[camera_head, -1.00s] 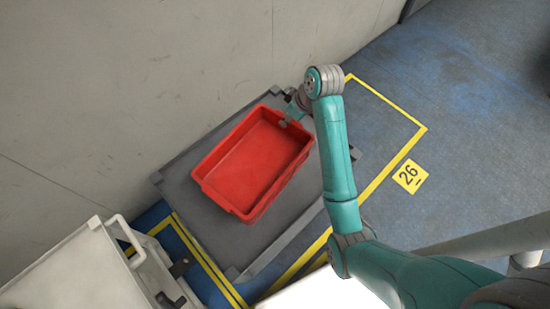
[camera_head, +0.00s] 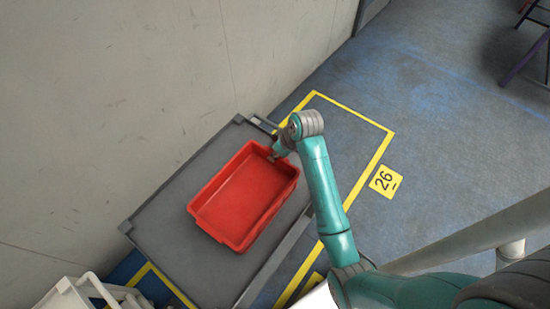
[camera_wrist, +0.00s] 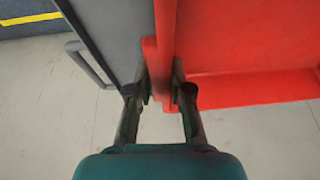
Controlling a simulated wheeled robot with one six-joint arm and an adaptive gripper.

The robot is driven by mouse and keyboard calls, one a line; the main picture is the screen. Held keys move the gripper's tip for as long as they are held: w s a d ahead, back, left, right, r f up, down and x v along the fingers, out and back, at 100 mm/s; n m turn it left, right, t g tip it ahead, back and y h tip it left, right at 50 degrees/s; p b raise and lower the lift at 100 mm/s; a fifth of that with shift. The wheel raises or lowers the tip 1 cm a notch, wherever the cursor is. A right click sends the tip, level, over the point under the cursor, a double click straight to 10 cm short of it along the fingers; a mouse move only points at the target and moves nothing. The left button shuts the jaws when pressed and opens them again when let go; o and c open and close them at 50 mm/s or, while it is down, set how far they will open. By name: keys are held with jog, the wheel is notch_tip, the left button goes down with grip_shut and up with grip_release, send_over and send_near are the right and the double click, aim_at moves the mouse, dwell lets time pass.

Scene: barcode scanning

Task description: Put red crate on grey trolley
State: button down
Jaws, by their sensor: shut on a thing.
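The red crate (camera_head: 240,200) is an open, empty, shallow box. In the head view it appears over the right part of the grey trolley (camera_head: 165,225), near its right edge. I cannot tell whether it touches the trolley's top. My gripper (camera_head: 276,156) is at the crate's far right corner, shut on its rim. In the wrist view my gripper (camera_wrist: 160,92) has one finger on each side of the red crate's wall (camera_wrist: 160,55).
A pale wall (camera_head: 130,100) runs along the trolley's far left side. A white cart (camera_head: 70,296) stands at the bottom left. Dark legs show at the top right.

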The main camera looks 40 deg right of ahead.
notch_tip(320, 180, down, 2)
jog(key=shift+f, duration=0.25)
jog(key=c, duration=1.1)
grip_release()
jog(key=shift+o, duration=0.2)
jog(key=shift+r, duration=0.1)
jog(key=v, duration=1.1)
jog(key=shift+s+r, duration=0.15)
jog(key=shift+r, duration=0.25)
